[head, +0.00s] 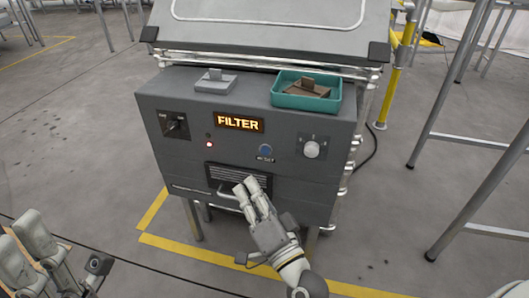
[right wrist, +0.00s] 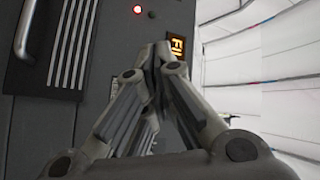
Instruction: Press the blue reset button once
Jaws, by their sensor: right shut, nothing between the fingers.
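The blue reset button (head: 265,150) is a small round knob on the front of a grey control box (head: 180,165), below the right end of the lit FILTER display (head: 239,124). My right gripper (head: 245,184) is shut and empty in front of the box, over the vent grille, below and left of the button. In the right wrist view its closed fingertips (right wrist: 160,55) point towards the panel beside the display (right wrist: 176,48). The button cannot be made out there. My left gripper (head: 24,238) is at the lower left, far from the box, its fingers apart.
The panel also bears a switch (head: 174,125), a red light (head: 209,144), a white dial (head: 312,149) and a grille with a handle (head: 229,196). A teal tray (head: 333,103) and a grey block (head: 216,84) sit on top. Metal frames stand at right.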

